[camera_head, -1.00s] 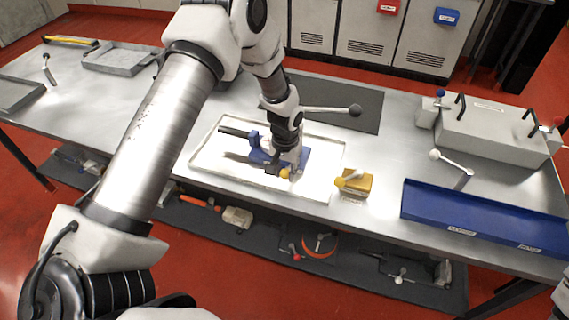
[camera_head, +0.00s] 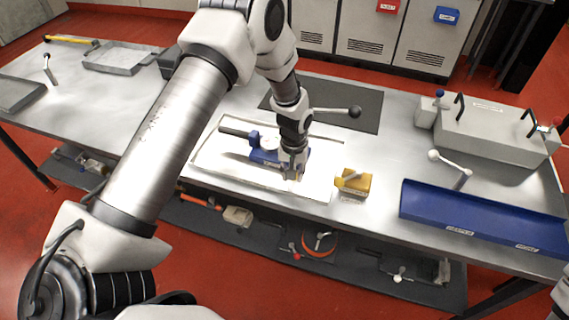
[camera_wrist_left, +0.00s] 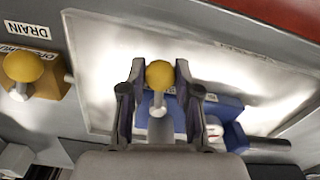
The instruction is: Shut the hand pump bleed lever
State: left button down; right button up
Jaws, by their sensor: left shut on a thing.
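The hand pump (camera_head: 263,157) is a blue body with a dark handle bar, lying in a shallow white tray (camera_head: 210,173). Its bleed lever (camera_wrist_left: 159,102) has a yellow ball knob and a pale stem, seen between my fingers in the left wrist view. My left gripper (camera_head: 293,176) reaches down at the pump's right end. In the left wrist view my left gripper (camera_wrist_left: 159,72) has a finger on each side of the lever and is shut on it. In the head view the gripper hides the knob. My right gripper is out of view.
A yellow block with a knobbed lever (camera_head: 355,184) stands just right of the tray; in the left wrist view a DRAIN label (camera_wrist_left: 28,32) is beside it. A blue trough (camera_head: 480,220) and a grey case (camera_head: 490,132) are further right. A long ball-ended lever (camera_head: 335,111) stands behind.

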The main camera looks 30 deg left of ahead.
pick_arm(q)
jog(key=shift+w+d+n, duration=0.1)
jog(key=shift+d+n, duration=0.15)
jog(key=shift+n, duration=0.15)
jog(key=shift+d, duration=0.1)
jog(key=shift+w+d+n, duration=0.25)
jog(key=shift+n, duration=0.35)
jog(key=shift+w+d+n, duration=0.25)
jog(key=shift+d+n, duration=0.05)
jog(key=shift+n, duration=0.4)
jog(key=shift+w+d+n+p, duration=0.25)
jog(key=shift+n+p, duration=0.05)
jog(key=shift+n, duration=0.2)
jog(key=shift+w+d+n, duration=0.3)
jog(key=shift+w+n, duration=0.05)
jog(key=shift+n, duration=0.45)
